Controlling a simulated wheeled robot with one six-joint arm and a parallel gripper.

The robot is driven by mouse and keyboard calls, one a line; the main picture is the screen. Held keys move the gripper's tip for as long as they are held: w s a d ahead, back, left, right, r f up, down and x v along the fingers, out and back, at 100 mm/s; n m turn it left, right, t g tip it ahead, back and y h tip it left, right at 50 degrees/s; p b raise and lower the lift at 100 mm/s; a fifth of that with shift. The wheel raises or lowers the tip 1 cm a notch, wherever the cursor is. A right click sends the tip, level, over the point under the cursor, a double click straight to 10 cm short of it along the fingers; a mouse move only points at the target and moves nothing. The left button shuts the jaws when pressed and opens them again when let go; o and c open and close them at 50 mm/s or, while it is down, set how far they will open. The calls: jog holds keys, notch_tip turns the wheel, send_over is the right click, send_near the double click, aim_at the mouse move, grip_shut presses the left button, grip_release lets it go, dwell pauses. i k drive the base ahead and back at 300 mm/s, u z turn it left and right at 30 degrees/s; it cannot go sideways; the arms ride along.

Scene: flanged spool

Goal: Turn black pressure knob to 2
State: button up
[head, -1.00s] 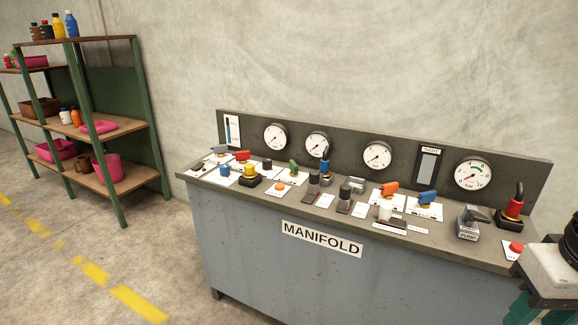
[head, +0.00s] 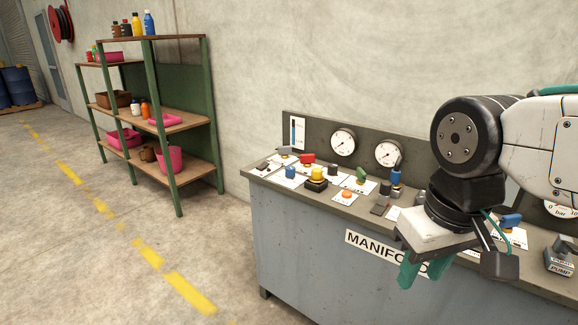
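The grey manifold bench (head: 300,245) carries a row of knobs, levers and buttons on white label cards. A small black knob (head: 330,174) stands behind the yellow knob, below the left gauges; its label and setting are too small to read. I cannot tell whether it is the pressure knob. My gripper (head: 424,272) points down in front of the bench's front edge, to the right of that black knob and apart from it. My arm hides part of the right half of the panel.
Nearby controls include a red knob (head: 307,159), a yellow knob (head: 317,175), a green lever (head: 360,175), a tall blue-topped lever (head: 396,178) and an orange button (head: 347,194). A green-framed shelf (head: 180,130) stands at left. The floor before the bench is clear.

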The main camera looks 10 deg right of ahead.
aim_at(332, 167)
jog(key=u, duration=0.05)
jog(key=i, duration=1.15)
jog(key=z, duration=0.55)
